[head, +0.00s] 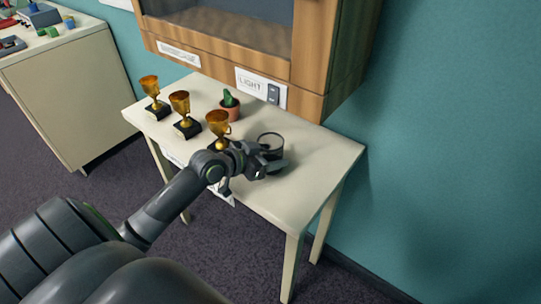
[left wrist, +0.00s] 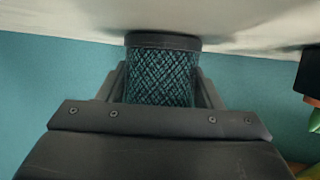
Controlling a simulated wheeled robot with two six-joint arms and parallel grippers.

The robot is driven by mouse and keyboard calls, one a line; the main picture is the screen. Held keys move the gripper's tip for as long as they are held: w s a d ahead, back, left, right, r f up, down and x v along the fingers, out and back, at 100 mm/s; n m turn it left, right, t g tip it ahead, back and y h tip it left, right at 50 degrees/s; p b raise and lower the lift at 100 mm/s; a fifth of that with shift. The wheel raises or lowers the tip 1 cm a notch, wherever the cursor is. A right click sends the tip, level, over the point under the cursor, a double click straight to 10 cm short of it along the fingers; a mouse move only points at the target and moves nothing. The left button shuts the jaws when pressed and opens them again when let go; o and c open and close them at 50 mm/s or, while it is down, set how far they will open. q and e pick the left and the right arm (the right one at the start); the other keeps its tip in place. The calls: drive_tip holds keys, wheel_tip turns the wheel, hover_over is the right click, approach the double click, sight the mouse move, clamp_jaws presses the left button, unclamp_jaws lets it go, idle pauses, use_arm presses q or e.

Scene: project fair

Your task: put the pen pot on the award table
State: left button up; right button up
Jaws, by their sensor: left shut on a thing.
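The pen pot (head: 271,141), a dark round mesh cup, is at the right part of the award table (head: 318,160). My left gripper (head: 272,160) is shut on it from the near side. In the left wrist view the pot's mesh wall (left wrist: 160,78) shows between the two fingers (left wrist: 160,90). That view is upside down, with the pale tabletop along its top and the pot's base at or very near it. I cannot tell whether the base touches. My right gripper is not in view.
Three gold trophies (head: 180,113) on black bases and a small potted cactus (head: 230,104) stand left of the pot. A wooden cabinet (head: 310,60) with a light switch hangs above. The table's right end is clear. Another table (head: 75,90) stands at far left.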

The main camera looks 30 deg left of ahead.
use_arm(q)
drive_tip(key=shift+f, duration=0.15)
drive_tip(key=o, duration=1)
drive_tip(key=shift+r, duration=0.25)
drive_tip(key=p+v, duration=0.2)
drive_tip(key=v, duration=1)
drive_tip(key=shift+f, duration=0.1)
